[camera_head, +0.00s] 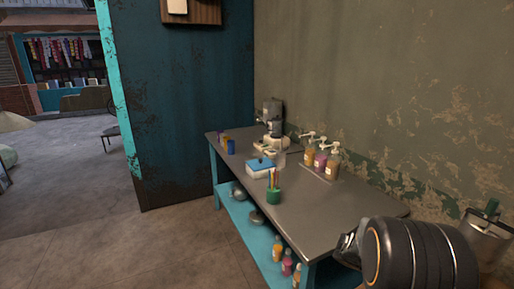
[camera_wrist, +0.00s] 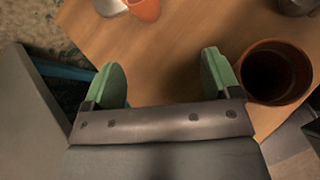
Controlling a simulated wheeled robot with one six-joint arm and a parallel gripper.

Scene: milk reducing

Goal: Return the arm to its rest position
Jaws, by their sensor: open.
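My gripper (camera_wrist: 165,84) shows in the wrist view with its two green fingers spread wide apart. Nothing is between the fingers. It is above a wooden tabletop (camera_wrist: 160,60). A brown round cup (camera_wrist: 273,72) with dark contents stands close beside the right finger. I cannot tell whether they touch. In the head view my dark ribbed arm (camera_head: 420,254) fills the lower right corner. A metallic part with a green tip at the right edge looks like part of my gripper, but its fingers are not clear there.
An orange cup (camera_wrist: 145,8) is cut off at the top of the wrist view. A dark vessel (camera_wrist: 297,5) is at the top right. In the head view a grey-topped table (camera_head: 325,205) holds pump bottles (camera_head: 320,160) and a green pencil cup (camera_head: 273,196). Open floor (camera_head: 130,235) lies to the left.

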